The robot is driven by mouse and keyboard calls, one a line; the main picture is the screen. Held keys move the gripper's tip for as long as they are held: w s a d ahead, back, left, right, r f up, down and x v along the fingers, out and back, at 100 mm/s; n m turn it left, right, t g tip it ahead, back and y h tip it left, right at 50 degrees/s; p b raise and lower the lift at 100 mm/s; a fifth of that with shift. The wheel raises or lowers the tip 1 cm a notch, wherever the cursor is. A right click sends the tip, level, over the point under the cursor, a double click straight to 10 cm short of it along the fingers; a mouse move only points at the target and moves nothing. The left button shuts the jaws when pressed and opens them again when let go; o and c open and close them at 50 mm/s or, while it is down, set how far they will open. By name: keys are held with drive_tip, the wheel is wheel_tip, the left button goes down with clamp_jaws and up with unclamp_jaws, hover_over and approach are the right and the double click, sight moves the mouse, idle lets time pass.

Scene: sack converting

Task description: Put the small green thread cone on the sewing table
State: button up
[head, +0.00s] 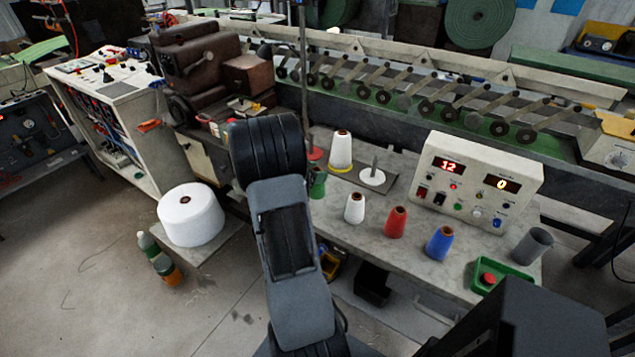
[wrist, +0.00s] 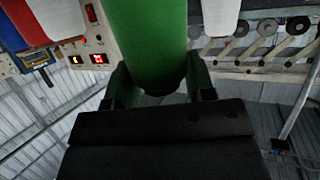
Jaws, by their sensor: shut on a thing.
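The small green thread cone (head: 317,184) shows only in part in the head view, just right of my arm's end, in front of the grey table (head: 440,262). In the wrist view the green cone (wrist: 146,40) fills the top middle, between the two fingers. My gripper (wrist: 160,82) is shut on it. In the head view my own arm hides the gripper. I cannot tell whether the cone touches the tabletop.
White (head: 355,208), red (head: 396,222) and blue (head: 440,243) cones stand along the table, right of my arm. Behind are a white cone on a spindle (head: 341,150), an empty spindle plate (head: 373,176) and a control box (head: 478,180). A grey cup (head: 531,247) stands right.

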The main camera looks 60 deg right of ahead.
sight(318, 191)
drive_tip(key=shift+d+f, duration=0.25)
drive_tip(key=shift+f, duration=0.5)
drive_tip(key=shift+d+f, duration=0.2)
drive_tip(key=shift+f, duration=0.6)
drive_tip(key=shift+d+f, duration=0.25)
drive_tip(key=shift+f, duration=0.5)
drive_tip(key=shift+f, duration=0.15)
drive_tip(key=o, duration=1.3)
